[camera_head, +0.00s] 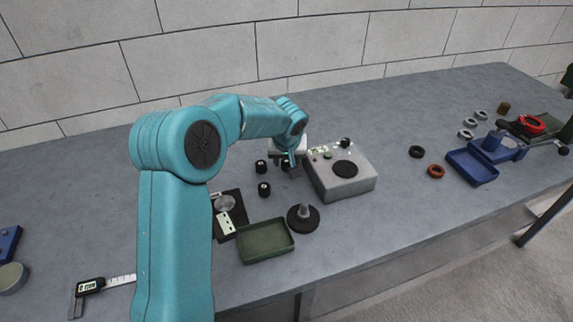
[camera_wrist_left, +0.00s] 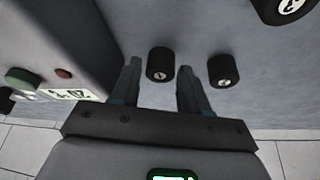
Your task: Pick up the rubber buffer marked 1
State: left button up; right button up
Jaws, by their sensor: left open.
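Several short black rubber buffers with small white marks stand upright on the grey bench. One buffer (camera_wrist_left: 160,65) is between the spread fingers of my left gripper (camera_wrist_left: 159,88) in the left wrist view, with gaps on both sides. Its mark looks like a 1 but is too small to be sure. My right gripper is not seen.
The grey box (camera_head: 360,184) with buttons and a black disc stands close beside the buffers. Nearer the front are a green tray (camera_head: 265,251), a black disc with a post (camera_head: 304,218) and a dark plate. Rings and a blue tray (camera_head: 472,167) are at the right.

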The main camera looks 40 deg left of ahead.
pick_arm(q)
jog(key=shift+c, duration=0.3)
jog(key=c, duration=0.7)
jog(key=shift+c, duration=0.2)
